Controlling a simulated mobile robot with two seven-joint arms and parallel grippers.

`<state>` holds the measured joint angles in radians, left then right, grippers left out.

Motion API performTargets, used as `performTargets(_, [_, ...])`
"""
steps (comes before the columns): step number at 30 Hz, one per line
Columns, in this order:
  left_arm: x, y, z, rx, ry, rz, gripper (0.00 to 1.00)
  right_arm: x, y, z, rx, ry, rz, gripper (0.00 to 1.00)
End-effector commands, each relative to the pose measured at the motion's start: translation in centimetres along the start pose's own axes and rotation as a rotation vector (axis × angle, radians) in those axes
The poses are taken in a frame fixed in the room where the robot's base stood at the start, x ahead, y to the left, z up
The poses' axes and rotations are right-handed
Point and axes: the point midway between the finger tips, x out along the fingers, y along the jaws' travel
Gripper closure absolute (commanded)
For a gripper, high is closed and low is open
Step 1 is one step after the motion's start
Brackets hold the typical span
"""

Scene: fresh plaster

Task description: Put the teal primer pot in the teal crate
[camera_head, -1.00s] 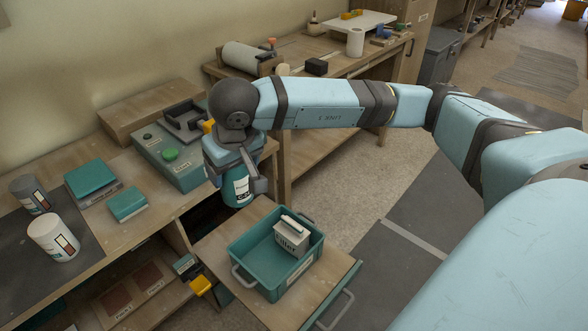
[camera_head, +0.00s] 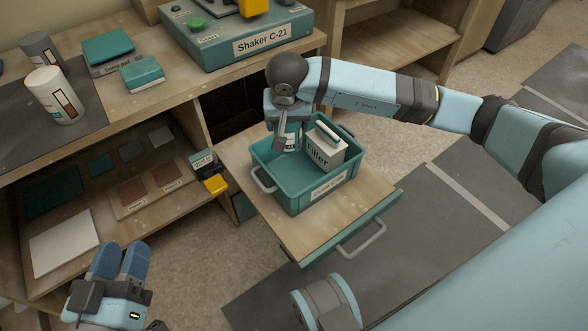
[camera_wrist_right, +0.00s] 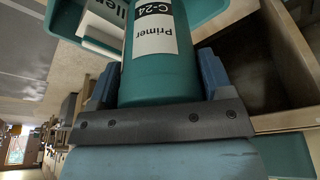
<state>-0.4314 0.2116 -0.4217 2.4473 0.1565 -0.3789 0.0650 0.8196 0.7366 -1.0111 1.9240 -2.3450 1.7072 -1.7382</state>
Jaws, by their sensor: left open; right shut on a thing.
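The teal primer pot (camera_wrist_right: 160,75), labelled "Primer C-24", is between the fingers of my right gripper (camera_wrist_right: 158,92), which is shut on it. In the head view my right gripper (camera_head: 287,140) is at the back left part of the teal crate (camera_head: 318,192), mostly covering the pot. Whether the pot touches the crate floor cannot be told. The crate stands on a pulled-out drawer top, and a white "Filler" box (camera_head: 323,149) is in its right part. My left gripper (camera_head: 121,262) is open and empty at the lower left, away from the crate.
The drawer top (camera_head: 315,228) has bare room in front of the crate. A teal shaker (camera_head: 235,48) stands on the bench behind. White (camera_head: 50,93) and grey cans and teal boxes (camera_head: 142,72) stand at the left. A yellow-tipped object (camera_head: 215,184) is beside the drawer.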

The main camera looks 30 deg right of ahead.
Motion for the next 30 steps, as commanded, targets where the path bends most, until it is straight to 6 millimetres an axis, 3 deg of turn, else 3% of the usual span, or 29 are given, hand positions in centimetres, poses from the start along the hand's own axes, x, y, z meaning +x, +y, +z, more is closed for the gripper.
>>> performTargets(1, [0.0, -0.2, 1.1, 0.001, -0.019, 0.002, 0.58, 1.9, 0.0, 0.6, 0.001, -0.003, 0.001, 0.66])
performTargets(10, [0.0, -0.8, 4.4, 0.012, -0.126, 0.015, 0.58, 8.9, 0.0, 2.5, 0.001, -0.001, 0.000, 0.66])
performTargets(20, [0.3, -1.2, 4.4, 0.061, -0.111, 0.019, 0.58, 11.5, 0.0, 3.2, -0.001, 0.000, -0.001, 0.66])
performTargets(27, [0.7, -1.9, 4.3, 0.138, -0.068, 0.022, 0.58, 14.9, 0.0, 4.2, 0.000, -0.001, -0.001, 0.66])
performTargets(30, [0.8, -2.0, 3.8, 0.155, -0.056, 0.023, 0.58, 15.1, 0.0, 4.2, -0.001, 0.002, -0.001, 0.66])
